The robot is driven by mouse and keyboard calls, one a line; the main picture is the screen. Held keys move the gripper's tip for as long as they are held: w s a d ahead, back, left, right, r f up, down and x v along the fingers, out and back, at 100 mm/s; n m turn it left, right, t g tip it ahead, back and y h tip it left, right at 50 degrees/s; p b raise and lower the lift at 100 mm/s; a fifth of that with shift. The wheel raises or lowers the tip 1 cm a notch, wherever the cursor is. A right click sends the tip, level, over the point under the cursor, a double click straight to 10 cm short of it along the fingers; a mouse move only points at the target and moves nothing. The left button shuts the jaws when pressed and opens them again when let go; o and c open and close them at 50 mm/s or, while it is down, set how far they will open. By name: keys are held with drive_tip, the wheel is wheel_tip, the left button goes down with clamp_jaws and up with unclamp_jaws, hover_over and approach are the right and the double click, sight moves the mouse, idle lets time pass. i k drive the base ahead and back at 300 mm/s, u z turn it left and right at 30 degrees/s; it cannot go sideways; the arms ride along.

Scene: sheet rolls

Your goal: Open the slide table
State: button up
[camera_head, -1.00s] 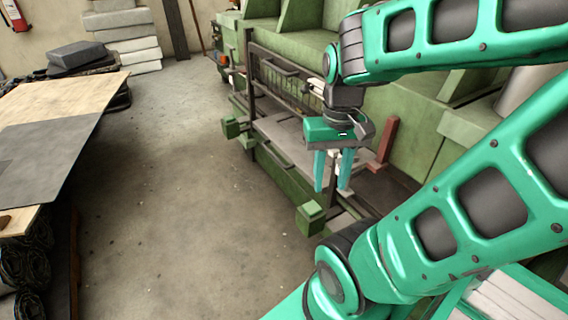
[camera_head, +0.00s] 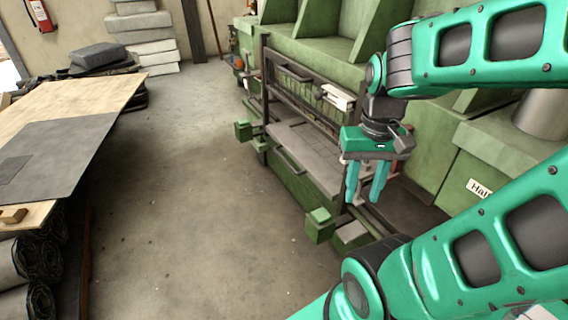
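The slide table (camera_head: 302,142) is a grey flat top with a green front on the green machine in the middle of the camera_head view. A dark bar handle (camera_head: 287,160) runs along its front. A dark upright frame with rails (camera_head: 300,88) stands over it. My gripper (camera_head: 366,186) is at the right end of the slide table, fingers pointing down. Its two teal fingers are apart with nothing seen between them. It is to the right of the handle and not touching it. My gripper and arm hide part of the machine's right end.
Green blocks (camera_head: 319,225) and (camera_head: 243,130) stick out from the machine's front. A table with a grey sheet (camera_head: 58,150) stands on the left, with dark rolls (camera_head: 40,258) below. The concrete floor (camera_head: 190,190) between is clear. Grey slabs (camera_head: 143,35) are stacked at the back.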

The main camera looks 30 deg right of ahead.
sight(318, 157)
drive_tip(key=i, duration=1)
